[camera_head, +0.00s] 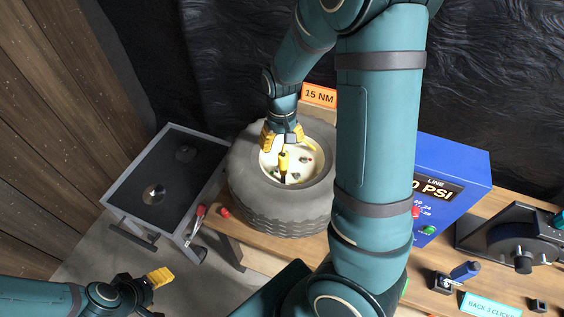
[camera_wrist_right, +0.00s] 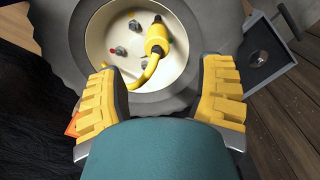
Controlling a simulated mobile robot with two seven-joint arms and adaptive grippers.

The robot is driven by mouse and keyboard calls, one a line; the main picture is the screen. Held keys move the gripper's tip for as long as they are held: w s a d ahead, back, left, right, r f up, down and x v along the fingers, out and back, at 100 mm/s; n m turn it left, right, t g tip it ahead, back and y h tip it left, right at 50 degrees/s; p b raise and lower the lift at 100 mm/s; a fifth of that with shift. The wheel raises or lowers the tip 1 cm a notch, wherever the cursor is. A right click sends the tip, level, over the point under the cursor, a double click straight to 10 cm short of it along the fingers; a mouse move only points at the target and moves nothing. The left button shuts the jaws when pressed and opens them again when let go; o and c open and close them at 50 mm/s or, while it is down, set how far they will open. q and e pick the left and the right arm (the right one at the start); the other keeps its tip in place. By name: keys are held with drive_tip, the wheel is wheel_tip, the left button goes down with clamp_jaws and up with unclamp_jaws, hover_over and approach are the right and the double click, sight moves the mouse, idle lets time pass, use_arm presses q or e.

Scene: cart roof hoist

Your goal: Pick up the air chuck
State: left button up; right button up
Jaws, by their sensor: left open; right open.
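The air chuck (camera_head: 284,161), yellow with a dark tip, is at the cream hub of the tire (camera_head: 290,215). In the right wrist view the chuck (camera_wrist_right: 157,38) has a yellow curved hose running from it toward my fingers. My right gripper (camera_head: 282,136) is over the upper edge of the hub, open, with its yellow fingers apart. In the wrist view the chuck lies ahead of the gap between the right fingers (camera_wrist_right: 160,78), with nothing clamped. My left gripper (camera_head: 155,292) is open and empty at the lower left, away from the tire.
The tire lies on a wooden bench (camera_head: 265,262). A dark-topped cart (camera_head: 165,180) stands left. A red-handled tool (camera_head: 199,217) and a red cap (camera_head: 225,212) are between them. A blue PSI box (camera_head: 455,165) is right, partly behind my right arm. An orange "15 NM" sign (camera_head: 319,95) is behind.

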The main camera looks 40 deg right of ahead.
sight(283, 155)
wheel_tip(283, 155, down, 3)
drive_tip(key=shift+f, duration=0.1)
drive_tip(key=shift+s+d+f+b, duration=0.15)
drive_tip(key=shift+f+b, duration=0.2)
drive_tip(key=shift+f, duration=2.35)
clamp_jaws()
